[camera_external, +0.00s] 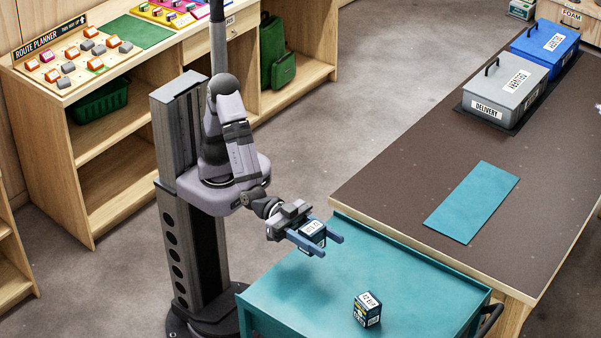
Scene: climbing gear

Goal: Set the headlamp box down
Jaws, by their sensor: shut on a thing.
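My gripper (319,246) is shut on a small dark box with a white label (312,229), held between its two blue fingers. The held box is above the far left part of a teal cart top (290,294), apart from its surface as far as I can tell. A second, similar dark box with a white label (367,309) stands on the cart top, to the right and nearer the camera. The print on both labels is too small to read surely, so I cannot tell which is the headlamp box.
A brown-topped table (400,160) stands to the right of the cart, with a bare teal mat (472,202). A grey box marked DELIVERY (505,92) and a blue box (545,45) sit at its far end. Wooden shelving (110,140) is at left. Most of the cart top is clear.

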